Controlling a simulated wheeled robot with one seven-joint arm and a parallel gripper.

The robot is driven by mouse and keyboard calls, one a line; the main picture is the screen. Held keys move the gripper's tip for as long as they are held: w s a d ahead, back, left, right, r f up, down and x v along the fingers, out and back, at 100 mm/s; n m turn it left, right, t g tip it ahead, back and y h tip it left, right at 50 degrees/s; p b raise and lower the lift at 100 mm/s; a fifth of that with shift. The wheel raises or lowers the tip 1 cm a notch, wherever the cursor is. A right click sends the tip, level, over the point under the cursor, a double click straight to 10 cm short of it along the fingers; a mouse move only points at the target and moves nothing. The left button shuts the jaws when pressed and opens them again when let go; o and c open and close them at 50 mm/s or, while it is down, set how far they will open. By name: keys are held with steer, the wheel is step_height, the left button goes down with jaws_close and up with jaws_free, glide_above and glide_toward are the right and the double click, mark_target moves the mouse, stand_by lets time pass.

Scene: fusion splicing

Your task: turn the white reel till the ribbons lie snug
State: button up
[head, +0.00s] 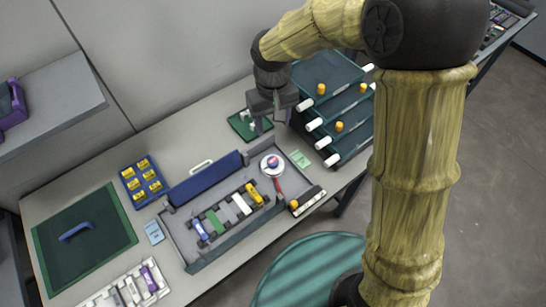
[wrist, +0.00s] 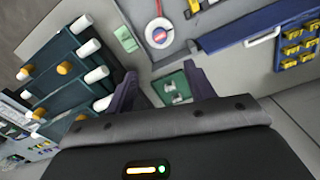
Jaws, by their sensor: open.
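The white reel (head: 272,164) stands in the right part of a grey open case (head: 184,243), with a red and blue centre and a red strip running from it toward the front. It also shows in the wrist view (wrist: 160,33) near the top. My gripper (head: 273,117) is above the back of the table, behind the reel and apart from it. In the wrist view my gripper's fingers (wrist: 165,95) are spread with nothing between them. A small green tray (wrist: 174,87) with light parts lies below and beyond them. The ribbons' fit on the reel is too small to tell.
A tiered rack (head: 335,100) with white and orange knobs stands right of my gripper. The case's blue lid or handle panel (head: 205,178) rises along its back. A blue tray of yellow pieces (head: 143,181) and a green mat (head: 83,240) lie left.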

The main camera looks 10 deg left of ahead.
mark_target(273, 160)
step_height(273, 160, down, 17)
steer(key=shift+f+p, duration=0.2)
steer(key=shift+p, duration=0.2)
stand_by(0.5)
steer(key=c, duration=1)
